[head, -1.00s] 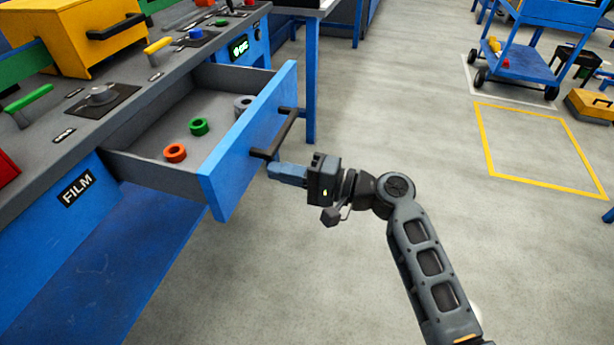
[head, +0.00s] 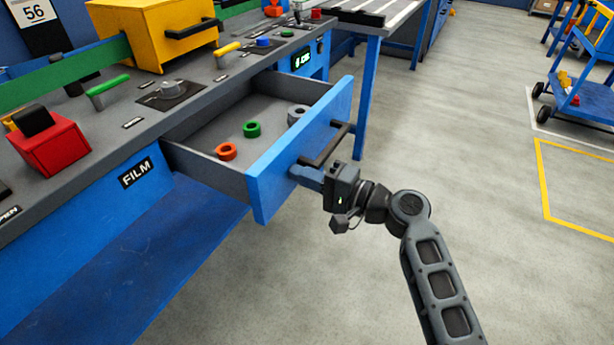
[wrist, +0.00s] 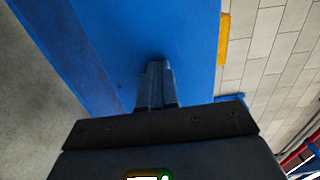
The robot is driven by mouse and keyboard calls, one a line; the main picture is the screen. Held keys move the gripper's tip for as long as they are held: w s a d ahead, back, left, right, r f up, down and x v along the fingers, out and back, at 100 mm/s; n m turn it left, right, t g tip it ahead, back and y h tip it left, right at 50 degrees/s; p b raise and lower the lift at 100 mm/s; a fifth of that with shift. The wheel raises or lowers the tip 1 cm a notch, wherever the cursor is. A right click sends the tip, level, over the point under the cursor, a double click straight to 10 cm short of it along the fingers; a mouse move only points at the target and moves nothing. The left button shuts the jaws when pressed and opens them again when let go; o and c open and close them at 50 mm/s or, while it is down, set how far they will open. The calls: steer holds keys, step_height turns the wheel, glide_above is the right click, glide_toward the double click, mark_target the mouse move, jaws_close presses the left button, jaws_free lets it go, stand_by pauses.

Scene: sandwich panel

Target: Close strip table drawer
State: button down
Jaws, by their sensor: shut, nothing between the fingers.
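The blue drawer (head: 275,185) of the strip table stands partly pulled out in the head view, with a black bar handle (head: 328,150) on its front. Orange, green and grey rings lie inside it. My gripper (head: 302,174) is shut and empty, its fingertips at the drawer front just below and beside the handle. In the wrist view the shut fingers (wrist: 157,72) point at the blue drawer front (wrist: 120,40). Whether the tips touch the front I cannot tell.
The table top (head: 140,110) carries a yellow box (head: 150,35), a red block (head: 50,145), levers and knobs. A blue table leg (head: 368,95) stands behind the drawer. Open grey floor (head: 460,130) lies to the right, with a blue cart (head: 580,85) beyond.

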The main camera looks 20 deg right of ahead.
mark_target(214, 156)
steer(key=b+x, duration=0.3)
steer(key=x, duration=0.4)
steer(key=b+x, duration=0.4)
steer(key=x, duration=0.4)
steer(key=b+x, duration=0.3)
steer(key=x, duration=0.5)
steer(key=shift+w+a+f+b, duration=0.15)
steer(key=shift+f+b, duration=0.1)
steer(key=shift+b, duration=0.05)
steer(key=shift+w+a+r, duration=0.15)
steer(key=shift+w+a, duration=0.2)
steer(key=shift+a, duration=0.05)
steer(key=shift+r+b, duration=0.15)
steer(key=shift+b, duration=0.15)
steer(key=shift+a+r, duration=0.1)
steer(key=shift+a, duration=0.05)
